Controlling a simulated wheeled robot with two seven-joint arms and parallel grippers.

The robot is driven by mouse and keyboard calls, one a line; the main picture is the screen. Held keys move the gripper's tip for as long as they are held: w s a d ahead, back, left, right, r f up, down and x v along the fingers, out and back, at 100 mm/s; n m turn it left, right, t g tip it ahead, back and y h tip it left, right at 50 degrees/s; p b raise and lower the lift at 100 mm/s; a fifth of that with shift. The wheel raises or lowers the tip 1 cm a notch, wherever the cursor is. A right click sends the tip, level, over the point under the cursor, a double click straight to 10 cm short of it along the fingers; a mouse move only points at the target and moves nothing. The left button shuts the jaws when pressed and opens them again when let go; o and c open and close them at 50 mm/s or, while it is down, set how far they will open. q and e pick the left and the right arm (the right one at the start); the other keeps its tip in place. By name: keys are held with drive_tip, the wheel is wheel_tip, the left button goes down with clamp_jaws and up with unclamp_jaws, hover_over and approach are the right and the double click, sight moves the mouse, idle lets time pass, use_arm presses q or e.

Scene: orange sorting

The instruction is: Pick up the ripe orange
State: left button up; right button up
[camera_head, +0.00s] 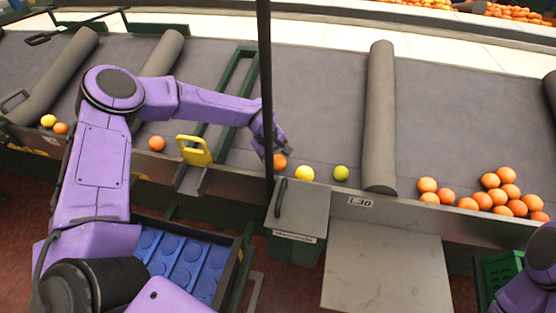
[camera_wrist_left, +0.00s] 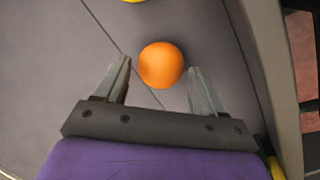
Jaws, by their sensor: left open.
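A ripe orange (camera_head: 280,161) lies on the grey conveyor near its front edge, beside a yellow fruit (camera_head: 304,173) and a yellow-green fruit (camera_head: 341,172). My left gripper (camera_head: 276,150) is right at this orange. In the left wrist view the orange (camera_wrist_left: 161,65) sits just beyond and between the two fingertips of my left gripper (camera_wrist_left: 160,75), which are apart. The fingers do not visibly press on it. Part of the yellow fruit (camera_wrist_left: 133,1) shows at the top edge. My right gripper is not visible; only purple parts of that arm show at the lower right.
Several oranges (camera_head: 508,190) are grouped on the belt (camera_head: 320,100) at the right. A grey roller (camera_head: 380,120) separates them from the left fruit. A single orange (camera_head: 156,143) lies left of a yellow handle (camera_head: 195,150). A dark vertical pole (camera_head: 265,80) stands before my left gripper.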

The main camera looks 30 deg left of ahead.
use_arm(q)
drive_tip(key=shift+x, duration=0.9)
drive_tip(key=shift+a, duration=0.15)
drive_tip(key=c, duration=0.8)
drive_tip(key=shift+r, duration=0.15)
drive_tip(key=shift+c, duration=0.2)
